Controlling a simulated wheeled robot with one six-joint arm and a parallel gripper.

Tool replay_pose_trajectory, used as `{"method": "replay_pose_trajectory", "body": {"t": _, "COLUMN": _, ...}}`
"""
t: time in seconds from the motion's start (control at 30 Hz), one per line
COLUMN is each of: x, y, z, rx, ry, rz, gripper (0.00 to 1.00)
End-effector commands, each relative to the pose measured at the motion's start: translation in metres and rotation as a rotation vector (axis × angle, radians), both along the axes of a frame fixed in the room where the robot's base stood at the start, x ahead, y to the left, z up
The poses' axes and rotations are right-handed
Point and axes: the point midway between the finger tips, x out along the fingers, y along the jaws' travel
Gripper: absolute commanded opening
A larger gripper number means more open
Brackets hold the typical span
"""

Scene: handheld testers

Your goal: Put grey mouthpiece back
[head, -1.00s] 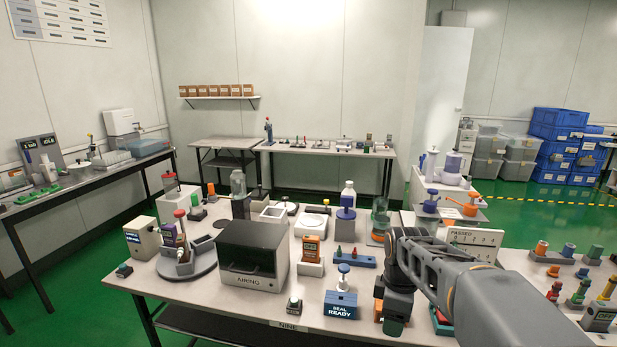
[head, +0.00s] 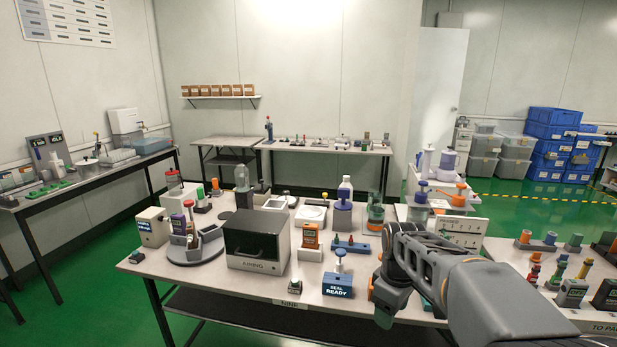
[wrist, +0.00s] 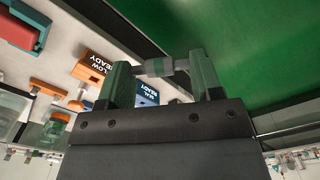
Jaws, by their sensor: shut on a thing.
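My gripper (wrist: 160,72) is shut on a small grey cylindrical piece, the grey mouthpiece (wrist: 158,66), held crosswise between its green fingertips in the wrist view. In that view the held piece appears over the table's edge, with green floor beyond. In the head view my gripper (head: 385,308) hangs at the front edge of the near table (head: 215,277), right of the blue SEAL READY block (head: 337,285). The mouthpiece cannot be made out there.
An orange READY block (wrist: 94,68) and a blue READY block (wrist: 146,93) lie close behind the fingers in the wrist view. The AIRING box (head: 257,240) and an orange tester (head: 310,240) stand on the crowded table. Green floor (head: 75,290) is clear at left.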

Motion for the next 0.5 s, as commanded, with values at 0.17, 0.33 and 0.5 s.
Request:
{"method": "replay_pose_trajectory", "body": {"t": 0.17, "x": 0.015, "y": 0.000, "z": -0.006, "rx": 0.000, "ry": 0.003, "rz": -0.253, "gripper": 0.35}}
{"method": "replay_pose_trajectory", "body": {"t": 0.33, "x": 0.039, "y": 0.001, "z": -0.027, "rx": -0.002, "ry": 0.004, "rz": -0.606, "gripper": 0.35}}
{"method": "replay_pose_trajectory", "body": {"t": 0.5, "x": 0.061, "y": 0.004, "z": -0.057, "rx": -0.003, "ry": 0.006, "rz": -0.903, "gripper": 0.35}}
